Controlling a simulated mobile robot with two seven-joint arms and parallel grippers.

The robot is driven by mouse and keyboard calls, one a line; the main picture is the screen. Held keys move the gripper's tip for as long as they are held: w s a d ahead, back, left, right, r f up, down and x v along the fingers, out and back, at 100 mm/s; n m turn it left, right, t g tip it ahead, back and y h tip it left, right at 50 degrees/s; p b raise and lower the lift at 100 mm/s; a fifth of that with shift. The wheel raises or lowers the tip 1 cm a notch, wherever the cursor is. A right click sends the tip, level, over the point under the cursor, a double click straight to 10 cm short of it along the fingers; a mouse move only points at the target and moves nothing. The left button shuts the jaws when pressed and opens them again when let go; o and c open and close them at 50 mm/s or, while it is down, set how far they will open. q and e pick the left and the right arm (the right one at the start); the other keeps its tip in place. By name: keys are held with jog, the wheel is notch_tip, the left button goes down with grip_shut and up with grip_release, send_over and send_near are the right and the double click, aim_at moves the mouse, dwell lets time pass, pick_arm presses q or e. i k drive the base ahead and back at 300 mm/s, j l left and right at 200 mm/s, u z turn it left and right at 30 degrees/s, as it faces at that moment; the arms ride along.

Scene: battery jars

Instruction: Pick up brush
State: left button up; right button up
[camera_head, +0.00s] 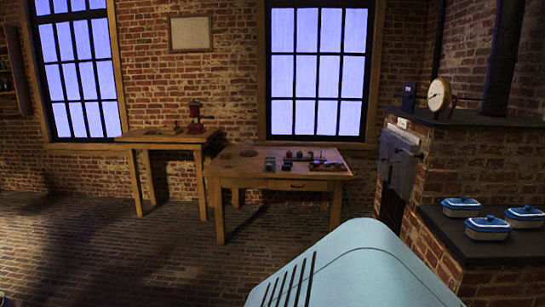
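I cannot make out a brush in the head view. The wooden table (240,169) in the middle, under the right window, holds several small dark items, too small to tell apart. The taller wooden workbench (150,137) to its left carries a red tool (196,120) and some small flat items that I cannot identify. Neither of my grippers is in view, so I cannot see whether they are open or shut.
At the right stands a brick stove (470,160) with a round gauge (438,96) on top. Several blue-and-white lidded dishes (487,227) sit on its lower dark ledge. The brick floor (110,250) is clear at the left and in front of the tables.

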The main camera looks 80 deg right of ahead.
aim_at(226, 156)
jog(key=z, duration=2.15)
jog(key=i+l+z, duration=0.15)
jog(key=i, duration=0.3)
jog(key=i+l+z, duration=0.15)
jog(key=i, duration=0.3)
jog(key=i+l+z, duration=0.15)
jog(key=i, duration=0.35)
jog(key=i+u, duration=0.25)
jog(key=i, duration=0.4)
jog(key=i+l+u, duration=0.25)
jog(key=i, duration=0.4)
jog(key=i+j+u, duration=0.1)
jog(key=i+u, duration=0.25)
jog(key=i, duration=0.3)
jog(key=i+l+u, duration=0.1)
jog(key=i+u, duration=0.2)
jog(key=i, duration=0.3)
jog(key=i+j, duration=0.1)
jog(key=i, duration=0.6)
jog(key=i+j+z, duration=0.1)
jog(key=i, duration=0.6)
